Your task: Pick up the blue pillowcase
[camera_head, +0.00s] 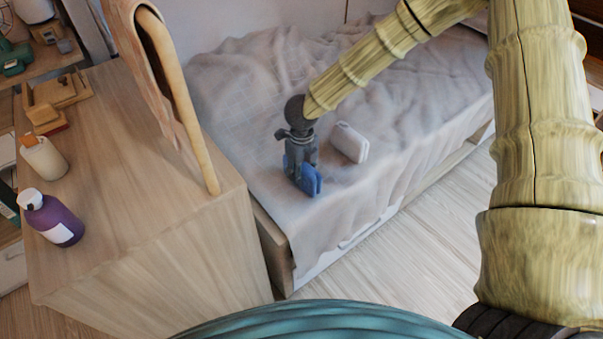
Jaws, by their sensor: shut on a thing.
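The blue pillowcase (313,180) is a small folded blue bundle near the front left end of the bed (270,207). My gripper (303,172) comes down on it from above, with its dark fingers around the bundle's upper part. The gripper is shut on the pillowcase. The fingers hide part of the blue cloth. I cannot tell whether its lower edge touches the sheet or is slightly above it.
A white folded item (349,143) lies on the bed just right of my gripper. A wooden cabinet (150,225) stands at the left, with a purple bottle (55,222), a white bottle (44,158) and a tall wooden-framed object (180,90). Wooden floor (400,250) is clear in front.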

